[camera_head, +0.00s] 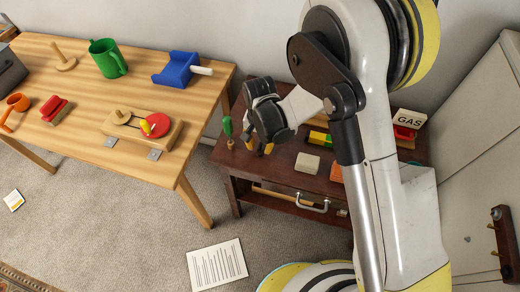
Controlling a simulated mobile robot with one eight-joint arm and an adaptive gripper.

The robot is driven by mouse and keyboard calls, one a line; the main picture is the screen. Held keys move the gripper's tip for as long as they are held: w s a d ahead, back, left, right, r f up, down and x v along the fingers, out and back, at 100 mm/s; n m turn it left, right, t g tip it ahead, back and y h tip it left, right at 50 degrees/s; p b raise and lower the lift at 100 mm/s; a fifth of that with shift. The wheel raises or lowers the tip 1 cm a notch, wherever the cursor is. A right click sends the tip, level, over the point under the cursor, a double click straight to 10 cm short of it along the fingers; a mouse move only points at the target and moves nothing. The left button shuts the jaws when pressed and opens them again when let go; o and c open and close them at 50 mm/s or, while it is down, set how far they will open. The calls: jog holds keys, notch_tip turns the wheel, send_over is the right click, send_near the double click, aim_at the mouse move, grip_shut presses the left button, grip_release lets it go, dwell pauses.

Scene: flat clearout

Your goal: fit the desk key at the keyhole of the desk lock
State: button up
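The light table (90,95) holds a green mug (107,58), a blue holder (177,69) and a wooden latch board (120,130). Paper (216,265) lies on the carpet.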

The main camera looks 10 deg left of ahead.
jog(key=shift+f, duration=0.85)
jog(key=shift+r, duration=0.1)
jog(key=shift+c, duration=0.5)
grip_shut()
jog(key=shift+r, duration=0.6)
jog(key=r+p, duration=0.1)
jog(key=r, duration=0.1)
jog(key=d+r+p, duration=0.1)
jog(key=r, duration=0.1)
jog(key=shift+p, duration=0.3)
jog(key=d+r+p, duration=0.1)
jog(key=d+r, duration=0.2)
jog(key=d, duration=0.2)
jog(key=s+d+r+p, duration=0.1)
jog(key=d+r+p, duration=0.1)
jog(key=d, duration=0.3)
jog(key=shift+d+r, duration=0.35)
jog(key=shift+r, duration=0.05)
